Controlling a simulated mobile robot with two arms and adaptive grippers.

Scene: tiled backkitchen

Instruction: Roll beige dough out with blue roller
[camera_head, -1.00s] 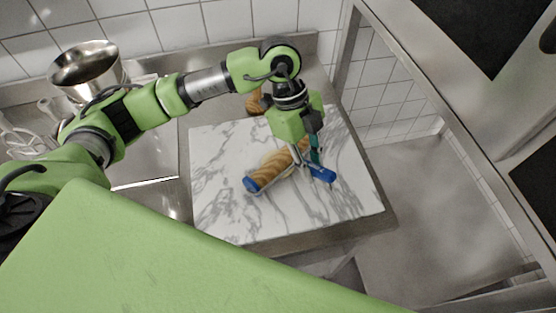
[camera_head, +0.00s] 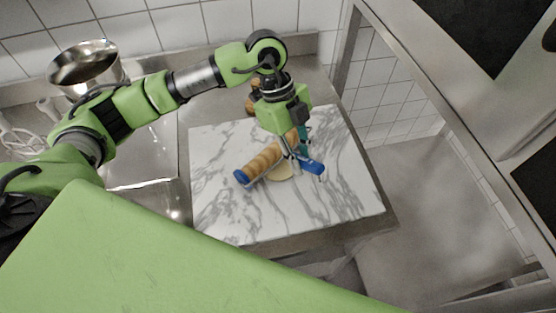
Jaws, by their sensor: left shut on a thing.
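The roller (camera_head: 262,163) has a wooden barrel with blue ends and lies across the middle of the marble board. My left gripper (camera_head: 303,160) is shut on the roller's blue handle at its right end, pointing down from above. The beige dough (camera_head: 281,173) is a thin, flat, pale patch on the board, just in front of the roller. Part of the dough is hidden by the roller and gripper. I cannot tell whether the roller touches the dough. My right gripper is not in view.
The white marble board (camera_head: 225,210) lies on a steel counter. A brown wooden object (camera_head: 250,105) stands behind the board, partly hidden by my arm. A metal pot (camera_head: 86,68) and a whisk (camera_head: 20,140) are at the left. The board's front and right are clear.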

